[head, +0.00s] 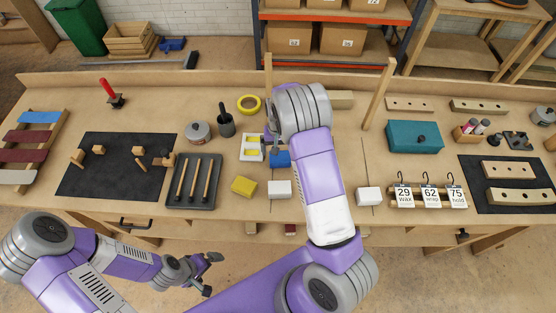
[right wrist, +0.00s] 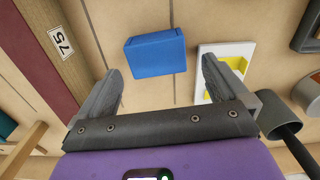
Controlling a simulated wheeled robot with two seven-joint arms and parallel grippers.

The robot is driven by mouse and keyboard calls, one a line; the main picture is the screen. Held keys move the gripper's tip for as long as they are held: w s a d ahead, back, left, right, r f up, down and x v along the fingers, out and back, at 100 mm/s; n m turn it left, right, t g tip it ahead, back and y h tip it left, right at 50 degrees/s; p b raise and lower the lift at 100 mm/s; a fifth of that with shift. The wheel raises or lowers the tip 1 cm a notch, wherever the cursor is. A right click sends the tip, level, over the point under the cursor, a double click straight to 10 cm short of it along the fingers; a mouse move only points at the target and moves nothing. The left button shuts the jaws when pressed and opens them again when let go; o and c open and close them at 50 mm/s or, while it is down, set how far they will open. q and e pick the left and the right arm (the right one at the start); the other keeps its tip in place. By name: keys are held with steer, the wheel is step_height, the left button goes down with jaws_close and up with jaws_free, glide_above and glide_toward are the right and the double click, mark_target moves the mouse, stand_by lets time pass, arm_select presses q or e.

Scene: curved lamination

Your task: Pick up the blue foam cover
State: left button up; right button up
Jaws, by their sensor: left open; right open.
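The blue foam cover (head: 281,159) is a small blue block on the workbench, partly hidden by my right arm in the head view. In the right wrist view the blue foam cover (right wrist: 155,54) shows whole, beyond and between the spread fingers. My right gripper (right wrist: 160,70) is open and empty, with its fingers apart from the cover. In the head view my right arm hides most of that gripper. My left gripper (head: 207,275) is open and empty, low in front of the bench's front edge.
A white tray with yellow pieces (head: 250,148) stands close beside the cover. A yellow block (head: 244,187) and a white block (head: 279,190) lie nearer the front edge. A dark cup with a handle (head: 226,124), grey tin (head: 199,132) and yellow tape roll (head: 249,104) stand to the left.

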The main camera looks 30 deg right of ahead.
mark_target(280, 157)
steer(key=shift+s+f, duration=0.15)
steer(key=shift+f, duration=0.35)
steer(key=f, duration=0.5)
steer(key=shift+d+f, duration=0.2)
steer(key=shift+f, duration=0.2)
steer(key=c, duration=0.7)
